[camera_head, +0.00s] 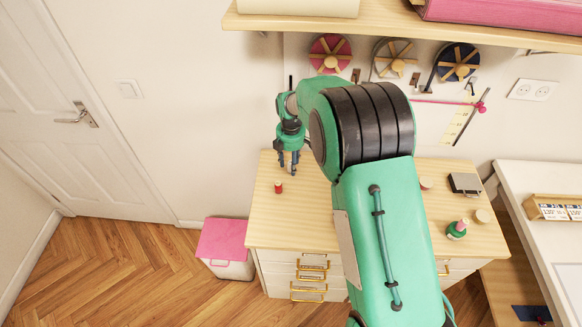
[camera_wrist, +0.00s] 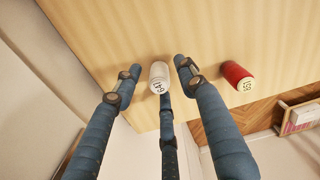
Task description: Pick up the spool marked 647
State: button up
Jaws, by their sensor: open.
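A pale spool (camera_wrist: 159,76) stands on the wooden tabletop in the wrist view. The small dark number on its end is turned over and looks like 647. My gripper (camera_wrist: 156,72) is open, with its blue-grey fingers spread around the pale spool and a third finger in front of it. No finger is clearly closed on it. In the head view my gripper (camera_head: 289,165) points down over the left end of the table. I cannot make out the pale spool there; the fingers may hide it.
A red spool (camera_wrist: 237,75), also numbered, stands right of the fingers; it shows in the head view (camera_head: 278,187) too. A green item (camera_head: 456,229) and a dark box (camera_head: 465,184) are on the table's right side. A shelf (camera_head: 400,30) overhangs the back wall.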

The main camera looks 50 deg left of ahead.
jog(key=c, duration=0.9)
jog(key=shift+r, duration=0.1)
jog(key=shift+r, duration=0.8)
notch_tip(320, 180, up, 2)
jog(key=shift+r+p, duration=0.1)
jog(key=shift+p, duration=0.25)
jog(key=s+d, duration=0.2)
jog(key=d, duration=0.2)
jog(key=s+d, duration=0.3)
jog(key=d, duration=0.2)
jog(key=s+d+r+p, duration=0.1)
jog(key=s+d, duration=0.2)
jog(key=d, duration=0.1)
jog(key=shift+s+d, duration=0.1)
jog(key=shift+d, duration=0.3)
